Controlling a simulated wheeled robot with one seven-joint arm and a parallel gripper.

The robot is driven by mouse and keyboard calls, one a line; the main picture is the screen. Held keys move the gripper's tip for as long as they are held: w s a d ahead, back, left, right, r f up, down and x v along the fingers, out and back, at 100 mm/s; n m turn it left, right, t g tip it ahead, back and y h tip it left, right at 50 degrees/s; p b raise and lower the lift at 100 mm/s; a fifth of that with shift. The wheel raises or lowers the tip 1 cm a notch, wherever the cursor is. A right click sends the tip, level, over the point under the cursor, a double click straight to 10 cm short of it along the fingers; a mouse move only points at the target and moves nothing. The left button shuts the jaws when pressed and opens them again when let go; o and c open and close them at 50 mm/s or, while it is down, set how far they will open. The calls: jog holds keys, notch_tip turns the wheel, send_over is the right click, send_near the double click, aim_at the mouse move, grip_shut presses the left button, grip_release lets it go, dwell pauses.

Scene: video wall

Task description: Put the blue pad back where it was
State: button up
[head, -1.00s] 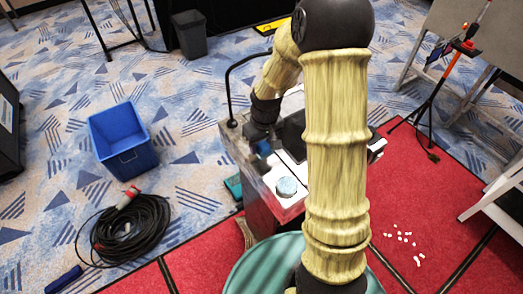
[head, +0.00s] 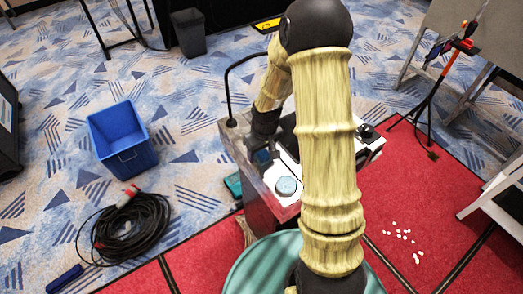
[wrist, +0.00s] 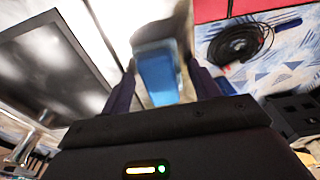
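The blue pad (wrist: 158,75) is between the two fingers of my gripper (wrist: 160,65) in the wrist view, and the gripper appears shut on it. In the head view a small blue part of the pad (head: 262,157) shows just below my dark gripper (head: 264,140), above the left side of a cabinet top (head: 288,204). A round grey-blue thing (head: 286,186) sits on the white part of that top, a little to the right and nearer. My arm hides much of the right side of the top.
A dark screen (wrist: 50,65) lies beside my gripper. A thin black curved stand (head: 227,90) rises at the cabinet's left edge. A blue bin (head: 122,140) and a coiled black cable (head: 125,228) are on the floor at left. Small white bits (head: 403,235) lie on red carpet.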

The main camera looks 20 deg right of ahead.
aim_at(264, 154)
jog(key=shift+r, duration=0.1)
notch_tip(264, 154, up, 12)
jog(key=s+b, duration=0.1)
jog(key=shift+s+d, duration=0.2)
jog(key=shift+d, duration=0.05)
dwell(0.4)
dwell(0.5)
jog(key=s+m+t, duration=0.1)
jog(key=s+m, duration=0.2)
jog(key=s, duration=0.9)
jog(key=shift+s+a+r+m, duration=0.25)
jog(key=shift+s+m, duration=0.05)
jog(key=shift+s, duration=0.1)
